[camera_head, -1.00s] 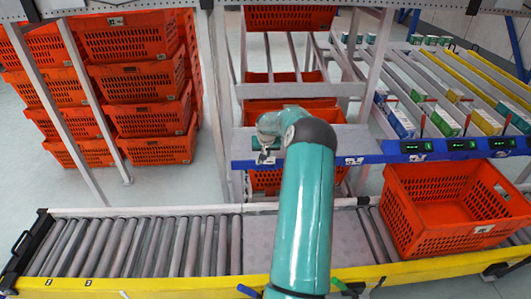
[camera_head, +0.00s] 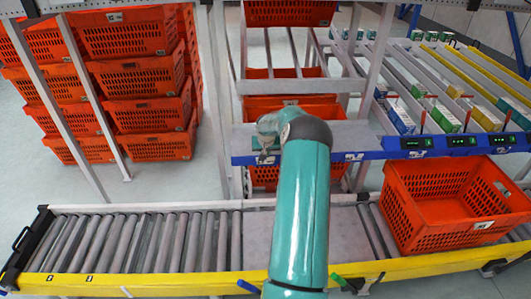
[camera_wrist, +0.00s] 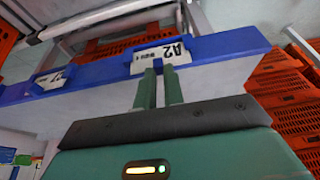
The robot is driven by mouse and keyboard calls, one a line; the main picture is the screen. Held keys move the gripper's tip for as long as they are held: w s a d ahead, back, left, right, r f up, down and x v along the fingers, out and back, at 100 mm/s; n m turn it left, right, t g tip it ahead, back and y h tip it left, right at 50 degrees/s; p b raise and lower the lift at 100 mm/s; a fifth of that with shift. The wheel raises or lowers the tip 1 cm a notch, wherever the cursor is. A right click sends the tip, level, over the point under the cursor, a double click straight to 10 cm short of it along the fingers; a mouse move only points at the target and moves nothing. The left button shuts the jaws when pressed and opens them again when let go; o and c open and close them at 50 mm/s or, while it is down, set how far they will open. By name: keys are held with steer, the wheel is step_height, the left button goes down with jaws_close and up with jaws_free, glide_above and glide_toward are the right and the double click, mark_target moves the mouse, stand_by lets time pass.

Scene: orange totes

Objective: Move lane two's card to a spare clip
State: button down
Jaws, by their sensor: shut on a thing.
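My gripper (camera_wrist: 159,80) is shut on a white card (camera_wrist: 161,54) with black print reading A2. The card is at the blue rail (camera_wrist: 225,44); I cannot tell whether it sits in a clip. In the head view the card (camera_head: 265,160) shows below my gripper (camera_head: 265,148), at the rail's left part. A second white card (camera_wrist: 48,79) is on the rail farther left in the wrist view. In the head view, other white cards are on the rail, one at its middle (camera_head: 354,157) and one (camera_head: 417,153) below the lane displays.
An orange tote (camera_head: 440,240) stands on the roller conveyor (camera_head: 150,245) at right. Stacked orange totes (camera_head: 145,80) are at the left. Sloping lanes (camera_head: 455,85) with small boxes lie behind the displays (camera_head: 462,141). Metal posts (camera_head: 215,100) rise beside my arm.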

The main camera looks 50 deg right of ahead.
steer(key=c, duration=1.4)
jaws_free()
steer(key=shift+c, duration=0.2)
steer(key=v, duration=1.3)
steer(key=shift+r, duration=0.35)
steer(key=shift+s+a, duration=0.15)
